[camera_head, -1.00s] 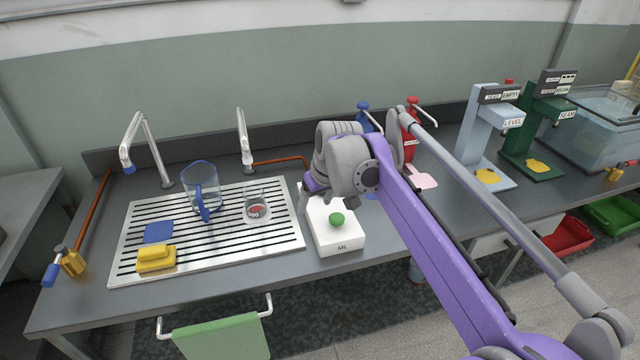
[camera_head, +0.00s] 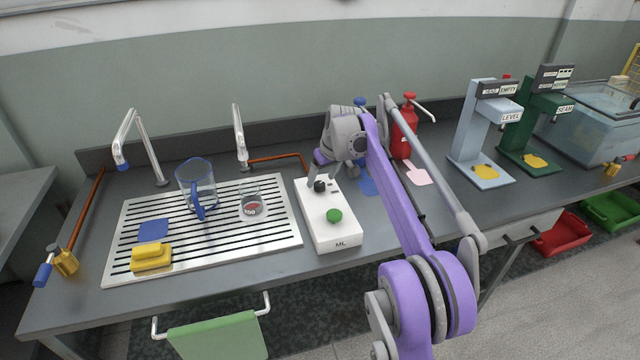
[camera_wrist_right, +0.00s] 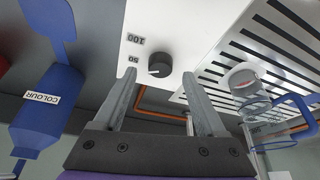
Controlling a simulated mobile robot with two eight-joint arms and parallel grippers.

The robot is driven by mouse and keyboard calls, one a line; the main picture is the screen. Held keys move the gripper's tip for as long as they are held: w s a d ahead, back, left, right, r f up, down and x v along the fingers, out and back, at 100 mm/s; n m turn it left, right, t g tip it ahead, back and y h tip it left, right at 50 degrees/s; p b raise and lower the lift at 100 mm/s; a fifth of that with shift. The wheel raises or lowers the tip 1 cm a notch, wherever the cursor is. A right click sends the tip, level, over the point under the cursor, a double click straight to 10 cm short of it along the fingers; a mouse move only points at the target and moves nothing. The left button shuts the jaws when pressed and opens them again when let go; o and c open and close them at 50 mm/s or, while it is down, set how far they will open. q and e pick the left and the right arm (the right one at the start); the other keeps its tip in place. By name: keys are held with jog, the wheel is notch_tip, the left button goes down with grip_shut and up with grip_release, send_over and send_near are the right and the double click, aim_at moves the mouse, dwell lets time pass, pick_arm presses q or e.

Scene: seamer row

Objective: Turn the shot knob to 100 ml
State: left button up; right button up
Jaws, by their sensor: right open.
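The white dosing box (camera_head: 330,232), marked ML, stands on the bench right of the drain tray. Its black shot knob (camera_head: 320,186) is on the top toward the back, with a green button (camera_head: 334,215) nearer the front. In the right wrist view the knob (camera_wrist_right: 160,64) is dark and round, and the numbers 50 and 100 show upside down beside it. My right gripper (camera_wrist_right: 159,77) is open, its two fingertips on either side of the knob and just short of it; contact is not clear. In the head view the right gripper (camera_head: 318,170) is over the knob. The left gripper is out of view.
A metal drain tray (camera_head: 115,268) holds a blue-handled jug (camera_head: 196,180), a small beaker (camera_head: 251,203) and a yellow sponge (camera_head: 151,257). A blue bottle labelled COLOUR (camera_wrist_right: 42,113) is left in the wrist view. A red pump bottle (camera_head: 405,135) stands behind my right arm.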

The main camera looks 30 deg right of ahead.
aim_at(319, 186)
jog(key=shift+x, duration=1.2)
grip_shut()
